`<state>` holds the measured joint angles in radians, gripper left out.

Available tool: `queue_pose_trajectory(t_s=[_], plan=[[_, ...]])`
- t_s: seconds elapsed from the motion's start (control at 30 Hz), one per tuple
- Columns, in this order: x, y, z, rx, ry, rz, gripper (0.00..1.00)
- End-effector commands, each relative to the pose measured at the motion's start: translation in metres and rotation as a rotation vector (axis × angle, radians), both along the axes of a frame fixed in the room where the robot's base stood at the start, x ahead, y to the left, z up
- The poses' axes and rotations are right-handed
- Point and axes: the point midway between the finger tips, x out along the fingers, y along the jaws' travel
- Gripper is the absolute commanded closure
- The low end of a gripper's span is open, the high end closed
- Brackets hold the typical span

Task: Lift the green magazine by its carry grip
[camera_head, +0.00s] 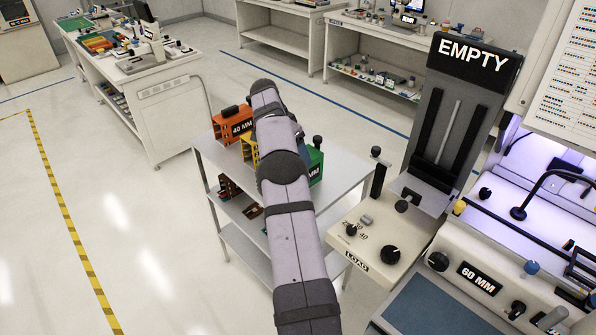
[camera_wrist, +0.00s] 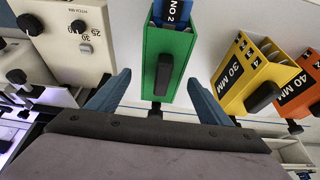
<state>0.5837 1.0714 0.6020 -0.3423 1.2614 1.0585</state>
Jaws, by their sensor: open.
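In the head view the green magazine (camera_head: 316,165) is partly hidden behind my arm. My gripper (camera_wrist: 157,95) is open in the wrist view, with one blue finger on each side of the green magazine's near end. Nothing is held. In the head view my gripper is mostly hidden by the arm.
A yellow 30 MM magazine (camera_wrist: 240,75) and an orange 40 MM magazine (camera_wrist: 300,85) stand to the right in the wrist view. The machine's load panel (camera_head: 375,235) and the EMPTY tower (camera_head: 455,110) stand right of the arm.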

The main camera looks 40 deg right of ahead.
Motion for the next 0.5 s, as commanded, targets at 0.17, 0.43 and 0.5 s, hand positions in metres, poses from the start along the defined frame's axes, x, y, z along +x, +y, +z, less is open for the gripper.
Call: queue_pose_trajectory(t_s=[0.17, 0.43, 0.5], plan=[[0.001, -0.005, -0.008, 0.002, 0.003, -0.001, 0.27], [0.003, -0.017, -0.033, 0.002, 0.001, -0.002, 0.27], [0.003, -0.019, -0.039, 0.002, 0.002, -0.001, 0.27]])
